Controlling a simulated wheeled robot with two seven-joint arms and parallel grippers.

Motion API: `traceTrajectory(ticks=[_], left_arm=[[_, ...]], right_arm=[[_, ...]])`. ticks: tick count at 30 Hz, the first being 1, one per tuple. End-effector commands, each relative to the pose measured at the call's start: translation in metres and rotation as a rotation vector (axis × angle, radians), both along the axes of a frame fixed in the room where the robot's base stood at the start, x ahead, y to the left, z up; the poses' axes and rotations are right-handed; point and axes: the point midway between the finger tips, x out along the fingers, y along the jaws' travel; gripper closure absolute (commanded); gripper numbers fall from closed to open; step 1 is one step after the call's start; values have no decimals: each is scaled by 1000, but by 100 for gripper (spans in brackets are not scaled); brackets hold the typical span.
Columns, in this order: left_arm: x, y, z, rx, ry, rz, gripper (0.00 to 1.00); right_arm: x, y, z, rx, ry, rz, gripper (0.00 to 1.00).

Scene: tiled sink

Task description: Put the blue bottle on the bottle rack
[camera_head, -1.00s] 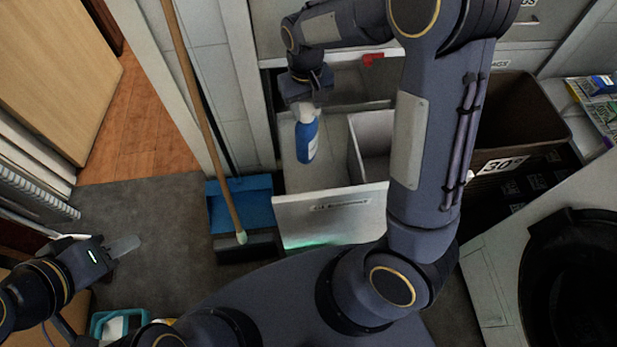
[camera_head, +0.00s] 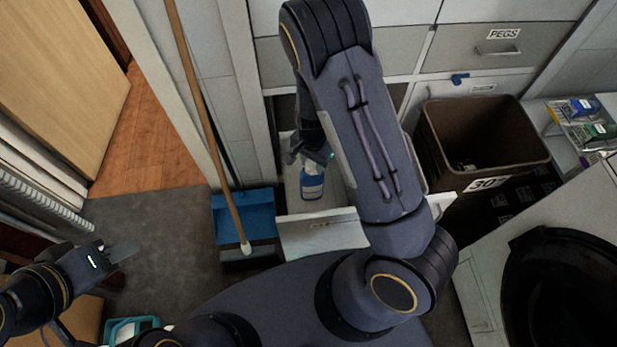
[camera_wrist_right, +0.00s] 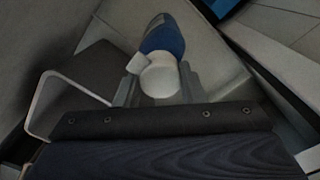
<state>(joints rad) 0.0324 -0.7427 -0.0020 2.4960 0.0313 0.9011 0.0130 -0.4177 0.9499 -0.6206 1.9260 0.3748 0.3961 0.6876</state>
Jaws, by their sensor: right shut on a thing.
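The blue bottle (camera_head: 312,186) has a blue body and a white top. My right gripper (camera_head: 308,152) is shut on its white top and holds it over or inside an open white pull-out drawer (camera_head: 322,234). In the right wrist view the blue body (camera_wrist_right: 164,36) points away beyond the white top, which sits between the fingers (camera_wrist_right: 160,82). I cannot tell whether the bottle touches the drawer floor. No separate bottle rack can be made out; my right arm covers part of the drawer. My left gripper (camera_head: 122,252) is empty, far from the bottle at lower left.
A blue dustpan (camera_head: 243,214) and a broom stick (camera_head: 205,120) stand just left of the drawer. A brown bin (camera_head: 482,140) stands to the right. A grey-white divider (camera_wrist_right: 75,85) shows beside the bottle in the wrist view. Dark floor (camera_head: 160,225) is clear at left.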

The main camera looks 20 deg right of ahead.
Motion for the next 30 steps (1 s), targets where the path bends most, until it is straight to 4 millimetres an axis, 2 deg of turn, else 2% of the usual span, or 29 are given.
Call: traceTrajectory(ticks=[2,10,17,23,29,30], left_arm=[[0,0,2,0,1,0,64],[0,0,-10,0,1,0,64],[0,0,-13,0,1,0,64],[0,0,-18,0,1,0,64],[0,0,-18,0,1,0,64],[0,0,-18,0,1,0,64]], right_arm=[[-2,-2,-4,1,3,-23,100],[-2,-2,-54,1,3,-30,100],[-2,-2,-71,1,1,-26,100],[-2,-2,-98,1,2,-26,100],[-2,-2,-101,2,1,-26,100],[-3,-2,-101,1,3,-26,63]])
